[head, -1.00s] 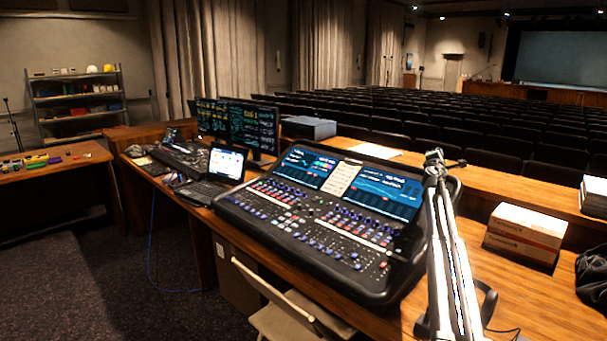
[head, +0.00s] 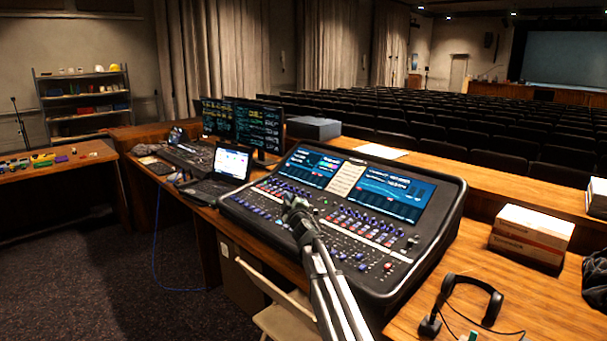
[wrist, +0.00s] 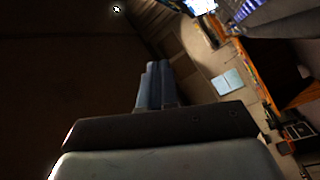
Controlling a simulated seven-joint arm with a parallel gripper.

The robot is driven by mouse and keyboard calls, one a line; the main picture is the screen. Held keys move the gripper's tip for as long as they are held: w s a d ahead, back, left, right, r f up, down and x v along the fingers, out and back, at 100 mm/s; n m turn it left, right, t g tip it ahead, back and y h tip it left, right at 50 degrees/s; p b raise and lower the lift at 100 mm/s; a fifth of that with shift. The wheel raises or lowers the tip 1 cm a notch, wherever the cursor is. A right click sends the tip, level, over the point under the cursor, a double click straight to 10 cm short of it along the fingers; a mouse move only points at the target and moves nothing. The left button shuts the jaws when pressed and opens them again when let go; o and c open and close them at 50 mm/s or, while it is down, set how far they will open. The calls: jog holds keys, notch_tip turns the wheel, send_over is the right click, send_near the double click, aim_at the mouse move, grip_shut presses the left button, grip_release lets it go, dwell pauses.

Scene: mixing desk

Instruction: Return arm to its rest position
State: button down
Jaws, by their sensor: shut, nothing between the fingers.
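My arm reaches up from the lower middle of the head view, and its end with my gripper (head: 297,207) shows in front of the mixing console (head: 410,240). It hides part of the console's faders and front edge. The wrist view shows the two blue-grey fingers (wrist: 155,85) together, with nothing between them. That view is tilted and dark, with the desk at its right.
Black headphones (head: 490,300) lie on the desk right of the console. A white and orange box (head: 530,237) stands behind them, and dark cloth (head: 596,282) lies at the right edge. A laptop (head: 231,163) and monitors (head: 258,126) stand left. A chair (head: 285,315) is in front.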

jog(key=s+a+f+m+g+y, duration=0.3)
jog(key=s+a+f+m, duration=0.2)
jog(key=s+a+f, duration=0.9)
jog(key=s+d+f+m+g+h, duration=0.25)
jog(key=s+d+f, duration=0.35)
jog(key=f, duration=0.6)
jog(key=s+d+f+m+g+h, duration=0.2)
jog(key=s+d+f+h, duration=0.15)
jog(key=d+f, duration=0.6)
jog(key=s+d+f+m+g+h, duration=0.25)
jog(key=s+d+f, duration=0.25)
jog(key=f, duration=0.9)
jog(key=s+d+f+m+g+h, duration=0.1)
jog(key=s+d+f+g, duration=0.2)
jog(key=s+d+f, duration=0.5)
jog(key=s+d+f+g, duration=0.3)
jog(key=s+f+g, duration=0.1)
jog(key=s, duration=0.8)
jog(key=s+d+m+g, duration=0.1)
jog(key=s+g, duration=0.3)
jog(key=s, duration=1)
jog(key=s+d+f+m+g, duration=0.1)
jog(key=s+d+g, duration=0.2)
jog(key=s, duration=1.1)
jog(key=shift+s+d+f+g+y, duration=0.15)
jog(key=shift+d+g+y, duration=0.3)
jog(key=shift+g, duration=0.25)
